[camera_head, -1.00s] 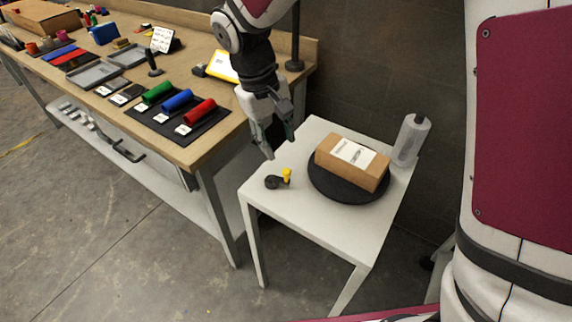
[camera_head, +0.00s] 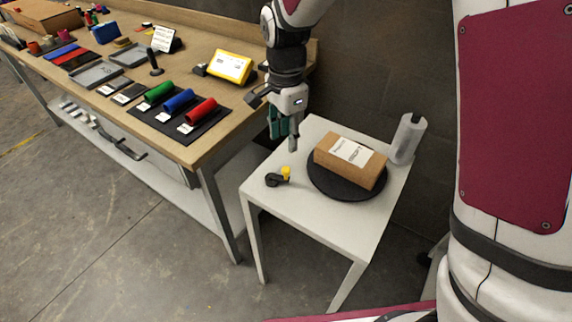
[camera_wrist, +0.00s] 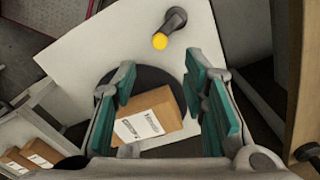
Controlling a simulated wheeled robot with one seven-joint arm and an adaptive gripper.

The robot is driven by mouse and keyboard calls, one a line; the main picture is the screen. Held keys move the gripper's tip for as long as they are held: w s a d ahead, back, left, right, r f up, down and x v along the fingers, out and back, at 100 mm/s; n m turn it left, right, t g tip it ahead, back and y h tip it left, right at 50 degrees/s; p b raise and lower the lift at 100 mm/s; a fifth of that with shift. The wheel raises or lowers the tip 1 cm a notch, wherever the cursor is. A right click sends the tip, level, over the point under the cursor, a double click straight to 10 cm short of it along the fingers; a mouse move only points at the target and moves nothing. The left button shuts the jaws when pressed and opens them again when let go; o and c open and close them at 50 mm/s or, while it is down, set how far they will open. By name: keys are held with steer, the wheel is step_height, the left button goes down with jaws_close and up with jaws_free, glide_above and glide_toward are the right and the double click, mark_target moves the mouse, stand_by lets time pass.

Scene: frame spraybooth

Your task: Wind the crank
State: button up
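The crank (camera_head: 277,180) is a small black arm with a yellow knob (camera_head: 286,171), on the left part of the white table (camera_head: 310,222). In the wrist view the yellow knob (camera_wrist: 160,41) and the black crank arm (camera_wrist: 174,19) show at the top, beyond my fingertips. My gripper (camera_head: 284,140) hangs above the table, close to the knob in the picture and apart from it. In the wrist view my gripper (camera_wrist: 166,88) has its teal-padded fingers wide apart with nothing held between them.
A cardboard box (camera_head: 350,160) with a white label lies on a black round turntable (camera_head: 345,189) right of the crank. A workbench (camera_head: 200,148) with coloured rollers stands left.

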mark_target(286, 168)
step_height(286, 168, down, 11)
steer(key=shift+r, duration=0.15)
steer(key=shift+c, duration=0.4)
jaws_close()
